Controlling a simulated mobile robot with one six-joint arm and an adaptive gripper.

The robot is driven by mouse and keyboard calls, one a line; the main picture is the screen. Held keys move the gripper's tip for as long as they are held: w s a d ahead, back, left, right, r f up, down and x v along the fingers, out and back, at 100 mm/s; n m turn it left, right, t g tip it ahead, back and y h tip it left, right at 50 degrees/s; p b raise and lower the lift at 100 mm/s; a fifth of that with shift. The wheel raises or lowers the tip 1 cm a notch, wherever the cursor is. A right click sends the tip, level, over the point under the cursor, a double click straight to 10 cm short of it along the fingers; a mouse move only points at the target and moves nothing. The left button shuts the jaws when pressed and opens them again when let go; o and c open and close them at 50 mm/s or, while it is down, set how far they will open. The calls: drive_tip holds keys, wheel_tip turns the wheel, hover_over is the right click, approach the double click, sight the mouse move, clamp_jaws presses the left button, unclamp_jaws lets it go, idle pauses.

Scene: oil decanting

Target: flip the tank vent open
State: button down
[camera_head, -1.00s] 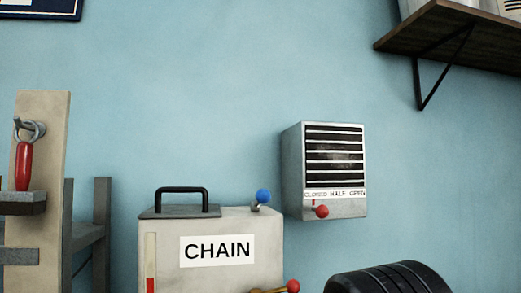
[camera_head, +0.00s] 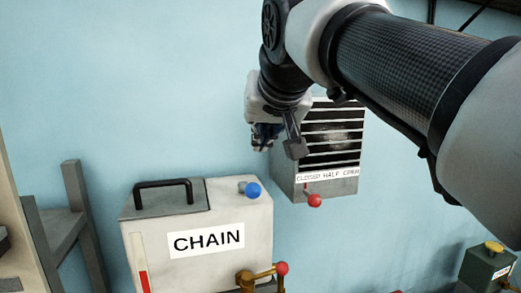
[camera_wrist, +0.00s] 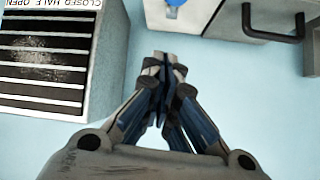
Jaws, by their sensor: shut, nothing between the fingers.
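A pale tank (camera_head: 255,232) labelled CHAIN stands against the wall in the head view. A short lever with a blue ball (camera_head: 254,190) sits at the right of its top. In the wrist view the blue ball (camera_wrist: 174,3) is cut by the top edge, beside the tank (camera_wrist: 222,20). My gripper (camera_head: 262,138) is above the tank's right side, left of the louvred wall box, and apart from the blue ball. In the wrist view my gripper (camera_wrist: 165,62) is shut and empty, its fingertips pointing towards the blue ball.
The louvred wall box (camera_head: 335,188) with a red knob (camera_head: 315,200) is close beside my gripper. The tank has a black handle (camera_head: 163,184) on top and a brass valve with a red knob (camera_head: 282,268) in front. A grey frame (camera_head: 80,215) stands left.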

sight(249, 188)
idle(0.4)
drive_tip(key=w+f, duration=0.1)
drive_tip(key=f, duration=0.1)
drive_tip(key=w+a+f, duration=0.1)
drive_tip(key=f, duration=0.2)
drive_tip(key=w+f, duration=0.2)
drive_tip(key=shift+a+f+p, duration=0.2)
drive_tip(key=shift+f+p, duration=0.15)
drive_tip(key=shift+f, duration=0.05)
drive_tip(key=shift+w+f, duration=0.15)
drive_tip(key=shift+w, duration=0.15)
drive_tip(key=shift+s, duration=0.1)
